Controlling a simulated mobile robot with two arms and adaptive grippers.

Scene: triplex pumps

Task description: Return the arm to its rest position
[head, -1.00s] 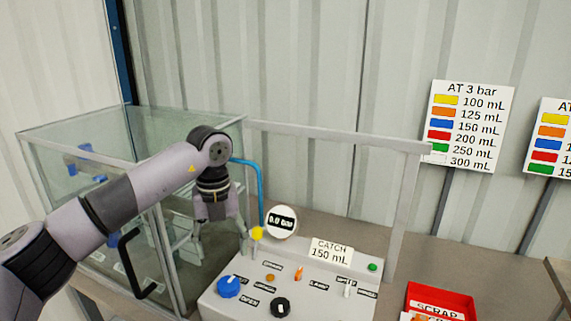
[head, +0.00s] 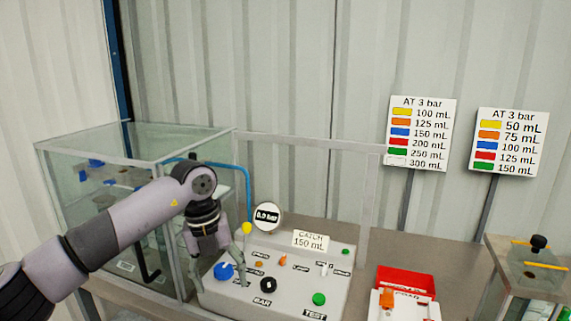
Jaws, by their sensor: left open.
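My left arm reaches in from the left, and its gripper (head: 217,260) points down with its fingers spread and nothing between them. It hangs at the left end of the grey control panel (head: 325,293), near the blue knob (head: 223,271) and the yellow-topped lever (head: 247,228). I cannot tell whether a fingertip touches the panel. My right gripper is not in view.
A clear-walled tank (head: 120,140) stands behind and left of the arm. A round gauge reading 0.0 bar (head: 267,216) and a CATCH 150 mL sign (head: 311,240) stand on the panel. A red bin (head: 405,279) and another clear box (head: 520,285) are at right.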

